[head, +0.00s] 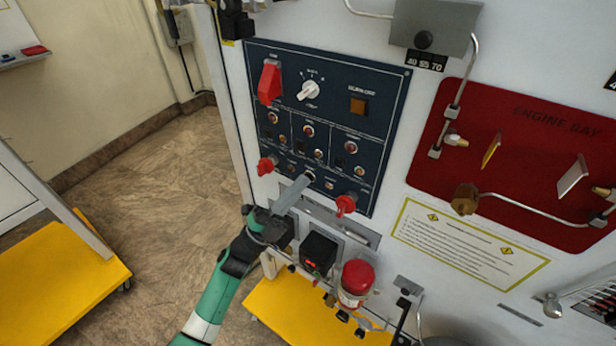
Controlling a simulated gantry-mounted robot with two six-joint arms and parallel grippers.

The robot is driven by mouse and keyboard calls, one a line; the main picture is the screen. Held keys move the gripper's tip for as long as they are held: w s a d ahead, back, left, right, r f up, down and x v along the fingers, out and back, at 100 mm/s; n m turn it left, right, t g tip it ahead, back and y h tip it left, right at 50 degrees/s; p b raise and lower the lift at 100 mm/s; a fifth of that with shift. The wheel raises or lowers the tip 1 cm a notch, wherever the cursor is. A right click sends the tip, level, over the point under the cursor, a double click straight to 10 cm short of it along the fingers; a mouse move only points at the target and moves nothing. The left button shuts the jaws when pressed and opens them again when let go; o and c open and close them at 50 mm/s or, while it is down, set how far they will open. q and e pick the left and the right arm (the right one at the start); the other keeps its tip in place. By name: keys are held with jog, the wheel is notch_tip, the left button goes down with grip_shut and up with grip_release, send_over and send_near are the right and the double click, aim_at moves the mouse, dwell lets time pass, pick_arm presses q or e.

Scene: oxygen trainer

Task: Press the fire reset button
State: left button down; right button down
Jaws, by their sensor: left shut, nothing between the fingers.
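A dark blue control panel (335,90) is on the white trainer wall. The small labels are too blurred to tell which one is fire reset. My left gripper (309,177) is shut and empty. Its fingertips are at the lower part of the panel, between two red switches (266,165) (345,205), and cover a small part of it. I cannot tell whether they touch the panel. My right gripper is not in view.
Below the panel are a black box with a red display (318,254) and a red-capped jar (356,281). A red engine bay plate (535,160) with pipes is at the right. Yellow platforms (55,285) stand low at the left. Open floor lies left of the trainer.

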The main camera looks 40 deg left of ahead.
pick_arm(q)
jog(key=shift+s+p, duration=0.35)
jog(key=shift+s, duration=0.35)
jog(key=s+p, duration=0.2)
jog(key=s, duration=0.1)
jog(key=s+p, duration=0.1)
jog(key=s, duration=0.1)
jog(key=shift+d, duration=0.35)
dwell(0.5)
